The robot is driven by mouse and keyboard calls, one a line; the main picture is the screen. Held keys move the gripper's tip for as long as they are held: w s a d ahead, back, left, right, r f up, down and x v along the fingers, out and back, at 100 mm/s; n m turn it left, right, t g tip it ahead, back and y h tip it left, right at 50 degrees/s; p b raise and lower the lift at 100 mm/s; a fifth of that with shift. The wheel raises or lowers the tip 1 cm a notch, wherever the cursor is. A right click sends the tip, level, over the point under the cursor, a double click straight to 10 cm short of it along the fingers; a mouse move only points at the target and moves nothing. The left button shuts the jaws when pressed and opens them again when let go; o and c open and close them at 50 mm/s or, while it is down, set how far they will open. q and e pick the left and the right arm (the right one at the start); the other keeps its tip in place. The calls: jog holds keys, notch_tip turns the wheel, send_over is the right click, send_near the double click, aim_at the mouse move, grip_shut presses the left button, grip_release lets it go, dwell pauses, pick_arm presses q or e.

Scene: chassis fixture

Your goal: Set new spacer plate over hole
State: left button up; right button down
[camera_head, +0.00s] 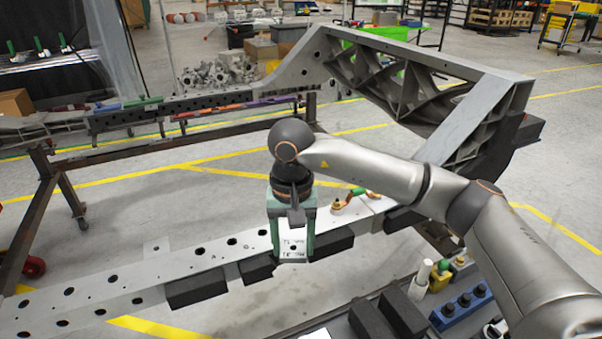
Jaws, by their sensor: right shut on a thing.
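A small light grey spacer plate (293,245) with dark markings and a dark round spot is between the green fingers of my right gripper (292,252). The gripper points down and is shut on the plate, over the light grey chassis rail (180,262). I cannot tell whether the plate touches the rail. Round dark holes, such as one hole (231,241) left of the gripper, run along the rail. Whatever lies under the plate is hidden. My left gripper is not in view.
An orange and green tool (358,194) lies on the rail right of the gripper. Dark blocks (196,289) line the rail's front side. A blue holder (462,307) stands at the lower right. A large grey chassis casting (400,85) rises behind my right arm.

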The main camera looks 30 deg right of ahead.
jog(key=w+d+r+m+p, duration=0.25)
jog(key=w+m, duration=0.35)
jog(key=m, duration=0.4)
jog(key=w+d+r+m+p, duration=0.2)
jog(key=w+d+m+p, duration=0.1)
jog(key=w+m, duration=0.55)
jog(key=d+f+m, duration=0.1)
jog(key=f+m, duration=0.1)
jog(key=m, duration=0.2)
jog(key=d+f+m, duration=0.1)
jog(key=f+m, duration=0.1)
jog(key=m, duration=0.2)
jog(key=d+f+m+b, duration=0.1)
jog(key=f+m, duration=0.1)
jog(key=m, duration=0.3)
jog(key=shift+d+f, duration=0.25)
jog(key=shift+f, duration=0.15)
jog(key=shift+f+b, duration=0.3)
jog(key=shift+b, duration=0.05)
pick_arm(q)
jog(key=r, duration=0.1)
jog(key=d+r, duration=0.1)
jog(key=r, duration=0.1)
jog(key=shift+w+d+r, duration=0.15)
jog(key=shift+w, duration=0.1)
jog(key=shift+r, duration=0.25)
